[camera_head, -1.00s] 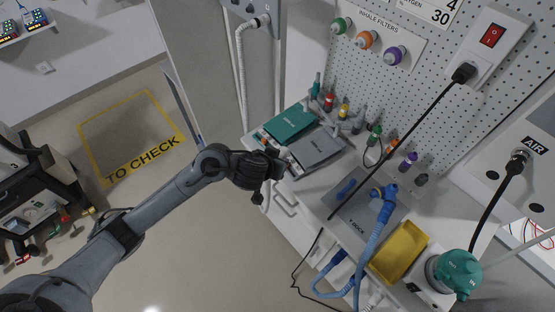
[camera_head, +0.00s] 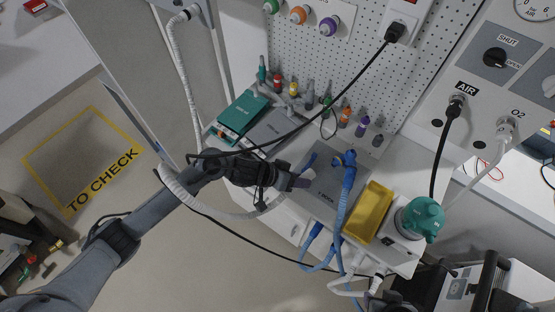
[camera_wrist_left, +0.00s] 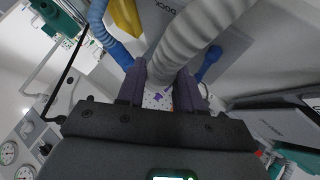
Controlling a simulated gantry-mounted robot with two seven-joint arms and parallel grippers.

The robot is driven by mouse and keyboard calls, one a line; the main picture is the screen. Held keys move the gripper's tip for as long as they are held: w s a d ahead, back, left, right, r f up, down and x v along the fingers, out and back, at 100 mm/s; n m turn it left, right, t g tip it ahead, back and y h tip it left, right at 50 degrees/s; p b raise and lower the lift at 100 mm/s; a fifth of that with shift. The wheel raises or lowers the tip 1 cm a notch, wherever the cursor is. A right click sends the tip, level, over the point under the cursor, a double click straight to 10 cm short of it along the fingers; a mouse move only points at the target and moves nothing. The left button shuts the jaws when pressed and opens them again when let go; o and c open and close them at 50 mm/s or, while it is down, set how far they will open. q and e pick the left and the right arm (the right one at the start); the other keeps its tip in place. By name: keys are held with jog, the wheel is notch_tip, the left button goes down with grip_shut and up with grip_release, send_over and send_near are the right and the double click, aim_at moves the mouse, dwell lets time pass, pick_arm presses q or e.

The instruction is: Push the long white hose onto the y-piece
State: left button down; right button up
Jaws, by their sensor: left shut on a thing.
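The long white hose (camera_head: 180,70) hangs from the cabinet port, loops below my left arm and rises to my left gripper (camera_head: 300,183). The gripper is shut on it near an end, above the left part of the grey Y-dock plate (camera_head: 325,200). In the left wrist view the ribbed hose (camera_wrist_left: 195,35) passes between the two fingers (camera_wrist_left: 160,92). The blue y-piece (camera_head: 346,159) is on the dock to the right, apart from the gripper, with a blue hose (camera_head: 346,195) running down from it.
A yellow tray (camera_head: 369,212) and a teal-topped unit (camera_head: 420,218) stand right of the dock. Teal and grey boxes (camera_head: 243,112) lie behind the gripper. A black cable (camera_head: 335,90) crosses above the bench. Coloured connectors line the pegboard.

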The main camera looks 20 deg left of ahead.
aim_at(310, 171)
pick_arm(q)
jog(key=shift+s+d+f+h, duration=0.2)
jog(key=shift+d+f+h, duration=0.25)
jog(key=shift+f, duration=0.35)
jog(key=shift+d+n+g+h, duration=0.3)
jog(key=shift+d+n+h, duration=0.1)
jog(key=shift+h, duration=0.05)
jog(key=shift+w, duration=0.1)
jog(key=w+d+b, duration=0.2)
jog(key=w+b, duration=0.1)
jog(key=w+d+b, duration=0.1)
jog(key=b, duration=0.1)
jog(key=shift+w+r, duration=0.1)
jog(key=shift+w, duration=0.25)
jog(key=shift+w+p, duration=0.15)
jog(key=shift+p, duration=0.3)
jog(key=shift+w+d+b, duration=0.25)
jog(key=shift+w+d, duration=0.1)
jog(key=shift+w, duration=0.2)
jog(key=shift+w+d+b, duration=0.2)
jog(key=shift+w+d, duration=0.1)
jog(key=shift+w, duration=0.25)
dwell(0.8)
